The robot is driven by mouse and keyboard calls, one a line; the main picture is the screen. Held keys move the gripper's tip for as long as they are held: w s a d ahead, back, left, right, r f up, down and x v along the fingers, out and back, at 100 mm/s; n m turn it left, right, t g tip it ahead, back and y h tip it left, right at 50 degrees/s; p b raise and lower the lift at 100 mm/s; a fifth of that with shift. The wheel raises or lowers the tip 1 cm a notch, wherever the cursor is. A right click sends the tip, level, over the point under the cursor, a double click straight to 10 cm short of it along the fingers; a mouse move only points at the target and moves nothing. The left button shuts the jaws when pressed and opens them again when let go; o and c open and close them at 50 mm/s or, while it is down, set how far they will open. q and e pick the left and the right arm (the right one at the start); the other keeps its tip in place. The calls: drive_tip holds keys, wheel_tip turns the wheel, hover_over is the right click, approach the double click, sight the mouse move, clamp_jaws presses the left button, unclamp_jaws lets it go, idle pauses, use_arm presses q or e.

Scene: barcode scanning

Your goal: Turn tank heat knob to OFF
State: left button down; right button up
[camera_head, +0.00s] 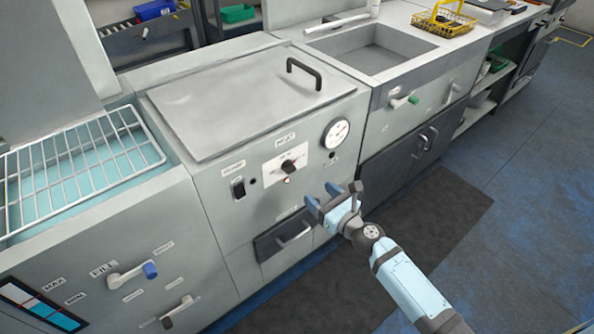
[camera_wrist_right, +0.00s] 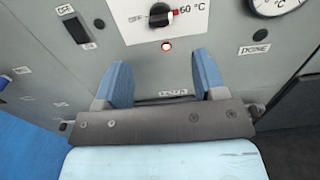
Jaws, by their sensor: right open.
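The tank heat knob (camera_head: 287,166) is a dark knob on a white plate on the tank's front panel, under a "HEAT" label. In the right wrist view the knob (camera_wrist_right: 160,14) is at the top, with a red mark on its right side toward "60 °C". A small red light (camera_wrist_right: 166,46) glows just below it. My right gripper (camera_head: 332,193) is open and empty, in front of the panel, below and to the right of the knob. Its blue fingers (camera_wrist_right: 161,80) point at the panel below the knob, touching nothing that I can see. My left gripper is out of view.
A dial gauge (camera_head: 336,133) is right of the knob, and a black switch (camera_head: 238,188) is left of it. A drawer with a handle (camera_head: 294,235) sits below. The tank lid (camera_head: 240,98) is closed. A wire rack (camera_head: 80,172) stands at left, a sink (camera_head: 375,47) behind right.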

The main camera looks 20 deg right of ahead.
sight(293, 170)
drive_tip(key=x, duration=1.1)
drive_tip(key=shift+f, duration=0.1)
drive_tip(key=c, duration=0.9)
